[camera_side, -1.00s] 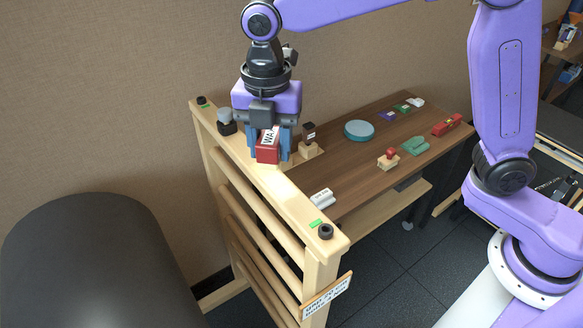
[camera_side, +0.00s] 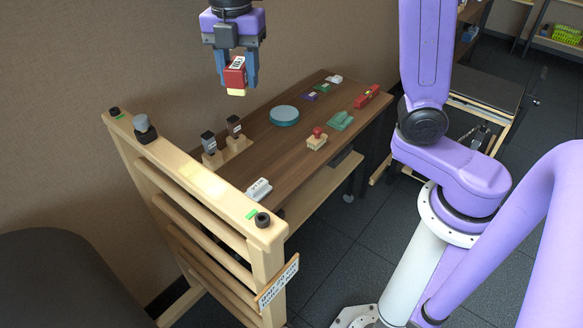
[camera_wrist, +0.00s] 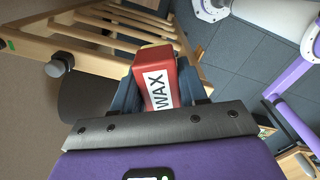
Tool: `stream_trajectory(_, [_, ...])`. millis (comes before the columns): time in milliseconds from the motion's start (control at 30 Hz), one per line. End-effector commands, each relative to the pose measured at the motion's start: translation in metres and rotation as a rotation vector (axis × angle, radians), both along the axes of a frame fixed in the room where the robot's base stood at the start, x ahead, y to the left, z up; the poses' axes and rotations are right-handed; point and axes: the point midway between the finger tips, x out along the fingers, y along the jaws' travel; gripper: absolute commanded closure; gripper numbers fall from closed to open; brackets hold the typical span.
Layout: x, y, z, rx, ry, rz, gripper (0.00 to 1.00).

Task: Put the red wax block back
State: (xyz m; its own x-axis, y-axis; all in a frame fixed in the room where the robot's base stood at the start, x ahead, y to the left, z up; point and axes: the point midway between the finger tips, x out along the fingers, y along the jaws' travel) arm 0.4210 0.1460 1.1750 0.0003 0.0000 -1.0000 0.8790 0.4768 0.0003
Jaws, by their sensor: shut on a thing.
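The red wax block (camera_side: 236,72) is held between the fingers of my gripper (camera_side: 237,84), which is shut on it. A pale yellow end shows at the block's bottom in the side view. The block hangs in the air above the far side of the scene, apart from the tower and the table. In the wrist view the block (camera_wrist: 153,78) shows a white label reading "WAX", with a dark blue finger on either side. The wooden tower (camera_side: 190,172) stands below and to the left, with a grey and black knob (camera_side: 145,129) on its top rail.
Behind the tower is a brown table (camera_side: 262,148).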

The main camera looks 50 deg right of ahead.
Motion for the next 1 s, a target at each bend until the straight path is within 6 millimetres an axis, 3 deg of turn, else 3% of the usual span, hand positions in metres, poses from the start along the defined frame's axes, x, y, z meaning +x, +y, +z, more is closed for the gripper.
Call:
stream_trajectory(33, [0.0,-0.027,0.001,0.001,-0.002,-0.055,0.86])
stream_trajectory(200, [-0.01,-0.103,0.001,0.001,-0.001,-0.218,0.86])
stream_trajectory(400, [-0.031,-0.168,-0.002,0.001,-0.001,-0.366,0.86])
stream_trajectory(700, [-0.061,-0.223,-0.006,0.001,-0.001,-0.51,0.86])
stream_trajectory(1000, [-0.059,-0.218,-0.066,-0.001,0.007,-0.498,0.86])
